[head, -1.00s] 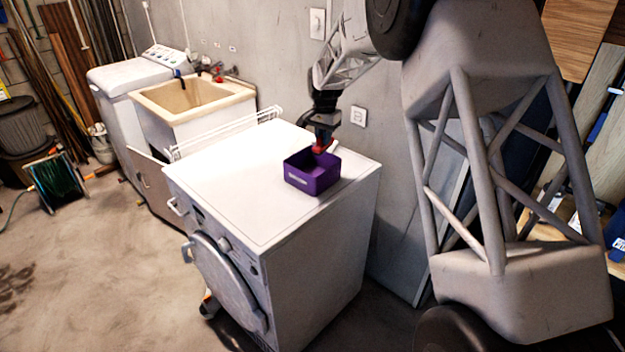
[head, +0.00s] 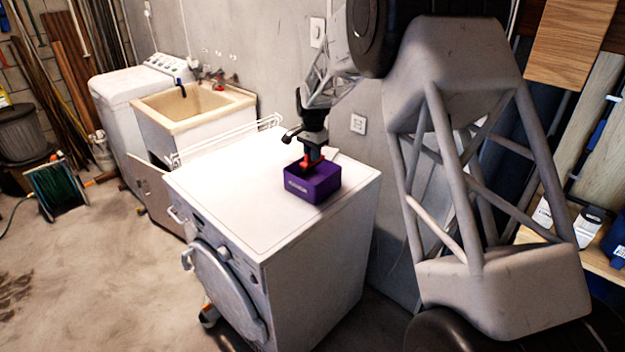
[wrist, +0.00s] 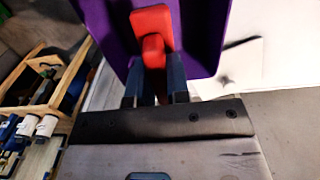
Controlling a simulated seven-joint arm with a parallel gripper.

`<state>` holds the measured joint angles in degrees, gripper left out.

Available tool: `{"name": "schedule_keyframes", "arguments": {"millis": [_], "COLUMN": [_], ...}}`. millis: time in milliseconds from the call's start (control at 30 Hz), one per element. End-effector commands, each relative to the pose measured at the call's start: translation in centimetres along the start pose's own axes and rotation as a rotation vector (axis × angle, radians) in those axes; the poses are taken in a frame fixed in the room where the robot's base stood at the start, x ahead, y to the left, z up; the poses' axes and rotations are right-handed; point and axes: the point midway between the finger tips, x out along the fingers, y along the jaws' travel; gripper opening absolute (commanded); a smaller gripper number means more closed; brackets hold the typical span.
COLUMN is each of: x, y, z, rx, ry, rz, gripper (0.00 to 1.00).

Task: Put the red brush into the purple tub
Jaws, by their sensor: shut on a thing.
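The purple tub (head: 314,187) stands on the white top of the front-loading machine, near its right side. It also shows at the top of the wrist view (wrist: 202,30). The red brush (wrist: 152,28) is between the blue fingers of my gripper (wrist: 152,88), which are shut on it. In the head view the red brush (head: 309,161) is at the tub's opening, below my gripper (head: 311,154). The brush's lower part is hidden, and I cannot tell whether it touches the tub floor.
The white machine top (head: 235,190) is clear to the left of the tub. A white wire rack (head: 225,138) runs along its back edge. A beige sink (head: 190,102) stands behind at the left. A wall socket (head: 358,124) is behind the tub.

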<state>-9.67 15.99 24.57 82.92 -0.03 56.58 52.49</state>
Motion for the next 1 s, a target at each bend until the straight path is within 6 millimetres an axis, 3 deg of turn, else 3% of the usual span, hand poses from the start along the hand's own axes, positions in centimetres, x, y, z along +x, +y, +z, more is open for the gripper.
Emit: {"name": "schedule_keyframes", "arguments": {"millis": [233, 733, 1000], "x": [2.9, 3.7, 6.8], "y": [0.0, 0.0, 0.0], "z": [0.0, 0.0, 0.0], "rx": [0.000, 0.000, 0.000], "ry": [0.000, 0.000, -0.001], "rz": [0.000, 0.000, 0.001], "gripper": [0.00, 0.00, 0.00]}}
